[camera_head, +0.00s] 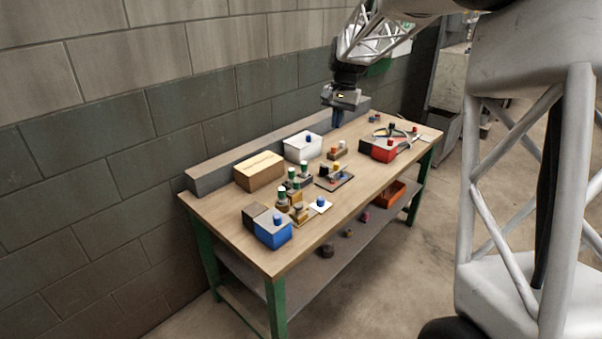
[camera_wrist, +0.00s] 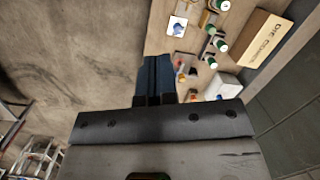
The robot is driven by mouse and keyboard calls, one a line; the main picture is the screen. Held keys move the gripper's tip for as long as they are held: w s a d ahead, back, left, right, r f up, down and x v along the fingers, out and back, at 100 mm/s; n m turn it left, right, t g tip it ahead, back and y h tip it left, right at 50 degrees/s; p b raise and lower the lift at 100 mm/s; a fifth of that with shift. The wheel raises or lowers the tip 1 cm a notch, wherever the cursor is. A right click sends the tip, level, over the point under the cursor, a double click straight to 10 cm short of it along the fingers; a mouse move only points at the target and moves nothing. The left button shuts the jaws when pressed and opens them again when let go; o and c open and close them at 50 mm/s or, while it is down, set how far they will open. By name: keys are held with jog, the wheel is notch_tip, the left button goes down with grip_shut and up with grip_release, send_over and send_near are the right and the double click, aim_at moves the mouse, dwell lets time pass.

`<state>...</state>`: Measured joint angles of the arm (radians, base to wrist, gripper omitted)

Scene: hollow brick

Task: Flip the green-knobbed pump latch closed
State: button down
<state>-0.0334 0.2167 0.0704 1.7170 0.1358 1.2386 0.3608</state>
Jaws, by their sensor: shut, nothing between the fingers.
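Several green-knobbed pieces (camera_head: 282,193) stand close together near the middle front of the workbench in the head view.
The wooden bench (camera_head: 225,209) holds a cardboard box (camera_head: 259,172), a white bin (camera_head: 298,149), a blue box (camera_head: 272,234) and a red box (camera_head: 383,153). A board with small knobbed parts (camera_head: 334,181) lies mid-bench. A grey ledge (camera_head: 240,165) runs along the wall.

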aim_at(295, 180)
jog(key=w+a+f+m+g, duration=0.1)
jog(key=w+a+f, duration=0.1)
jog(key=w+f, duration=0.8)
jog(key=w+a+f+m+g+y, duration=0.1)
jog(key=w+a+f, duration=0.2)
jog(key=w+f, duration=0.7)
jog(key=w, duration=0.5)
jog(key=shift+w+a+f, duration=0.15)
jog(key=shift+w+f, duration=0.15)
jog(key=s+a+f, duration=0.4)
jog(key=s+f, duration=0.2)
jog(key=f, duration=0.3)
jog(key=shift+s+a+f, duration=0.15)
jog(key=shift+s, duration=0.1)
jog(key=shift+s+a, duration=1.05)
